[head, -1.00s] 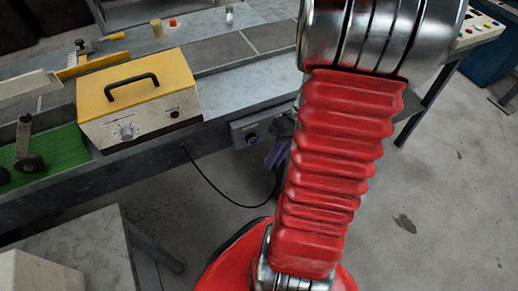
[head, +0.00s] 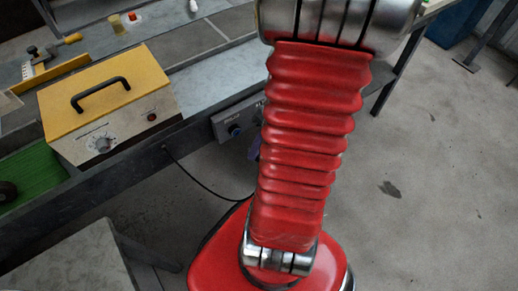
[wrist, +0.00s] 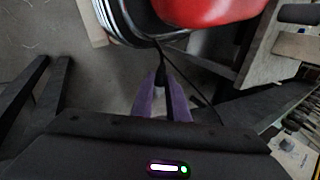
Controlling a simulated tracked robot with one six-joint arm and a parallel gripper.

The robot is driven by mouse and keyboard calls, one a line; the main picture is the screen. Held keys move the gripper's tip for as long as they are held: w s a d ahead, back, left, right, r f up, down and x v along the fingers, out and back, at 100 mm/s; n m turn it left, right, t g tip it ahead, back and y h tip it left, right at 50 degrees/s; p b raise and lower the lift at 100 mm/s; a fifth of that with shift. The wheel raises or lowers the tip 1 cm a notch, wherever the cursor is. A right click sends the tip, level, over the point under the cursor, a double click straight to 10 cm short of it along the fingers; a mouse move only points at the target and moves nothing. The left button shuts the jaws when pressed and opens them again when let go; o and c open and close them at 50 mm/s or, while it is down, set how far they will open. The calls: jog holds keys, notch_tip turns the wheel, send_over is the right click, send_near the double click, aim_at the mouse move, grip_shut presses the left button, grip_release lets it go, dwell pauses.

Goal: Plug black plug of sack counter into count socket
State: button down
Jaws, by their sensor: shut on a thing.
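My gripper (wrist: 160,86) shows in the wrist view with its purple fingers shut on the black plug (wrist: 161,73). A thin black cable (wrist: 164,51) runs up from the plug. In the head view my arm hides most of the gripper; a sliver of purple finger shows just right of the grey socket panel (head: 221,126). The panel sits on the bench's front side and bears a blue round socket (head: 235,131). Its right end is hidden behind my arm, and I cannot tell whether the plug touches it. The black cable (head: 205,187) hangs in a loop below the bench.
A grey table (head: 70,262) stands at the lower left. The floor (head: 420,200) to the right is open.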

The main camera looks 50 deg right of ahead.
jog(key=shift+w+d, duration=0.25)
jog(key=shift+w, duration=0.65)
jog(key=shift+w+d, duration=0.3)
jog(key=shift+w, duration=0.6)
jog(key=shift+w+d, duration=0.25)
jog(key=shift+w, duration=0.65)
jog(key=shift+w+d, duration=0.3)
jog(key=shift+w, duration=0.65)
dwell(0.4)
jog(key=c, duration=1.6)
grip_release()
jog(key=shift+c, duration=0.2)
jog(key=shift+r, duration=0.1)
jog(key=v, duration=1.3)
jog(key=shift+d+r, duration=0.15)
jog(key=shift+r, duration=0.15)
jog(key=shift+s, duration=0.1)
